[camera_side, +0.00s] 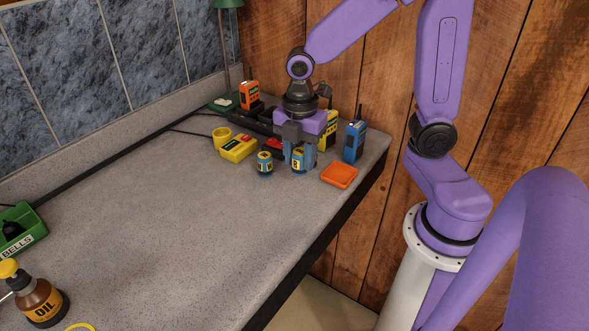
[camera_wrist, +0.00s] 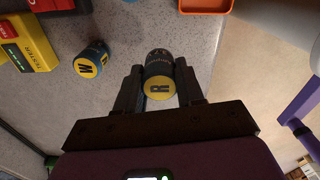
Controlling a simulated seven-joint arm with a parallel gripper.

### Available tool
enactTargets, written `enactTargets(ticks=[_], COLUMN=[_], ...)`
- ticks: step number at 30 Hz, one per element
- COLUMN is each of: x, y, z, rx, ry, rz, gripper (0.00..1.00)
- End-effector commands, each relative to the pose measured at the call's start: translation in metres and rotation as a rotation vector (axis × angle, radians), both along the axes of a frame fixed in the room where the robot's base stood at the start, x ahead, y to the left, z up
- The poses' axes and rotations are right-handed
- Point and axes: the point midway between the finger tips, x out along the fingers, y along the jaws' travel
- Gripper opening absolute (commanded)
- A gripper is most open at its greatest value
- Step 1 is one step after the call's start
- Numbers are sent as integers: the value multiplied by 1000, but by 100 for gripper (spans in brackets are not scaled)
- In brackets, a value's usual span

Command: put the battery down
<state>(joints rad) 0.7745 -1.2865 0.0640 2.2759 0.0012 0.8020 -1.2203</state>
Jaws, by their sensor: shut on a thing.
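A blue battery with a yellow top marked R (camera_wrist: 159,88) is between the fingers of my gripper (camera_wrist: 160,82), which is shut on it. In the side view the same battery (camera_side: 299,160) is upright between my gripper's fingers (camera_side: 300,158), low over the grey bench top; I cannot tell whether its base touches. A second blue and yellow battery (camera_side: 265,163), marked W in the wrist view (camera_wrist: 88,66), stands on the bench just left of my gripper, apart from it.
A shallow orange tray (camera_side: 339,176) lies right of my gripper near the bench edge. A yellow tester (camera_side: 238,149), a blue radio (camera_side: 354,141), a yellow radio (camera_side: 328,130) and an orange radio (camera_side: 249,95) crowd around and behind.

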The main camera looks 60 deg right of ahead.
Motion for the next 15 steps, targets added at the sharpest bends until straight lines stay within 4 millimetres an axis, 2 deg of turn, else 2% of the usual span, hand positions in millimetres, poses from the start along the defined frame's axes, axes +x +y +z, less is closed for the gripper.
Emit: enactTargets(ticks=[8,15], x=[10,12], y=[1,1], z=[-12,-39], rx=[0,-1], ry=[2,3], rz=[0,0], gripper=[0,0])
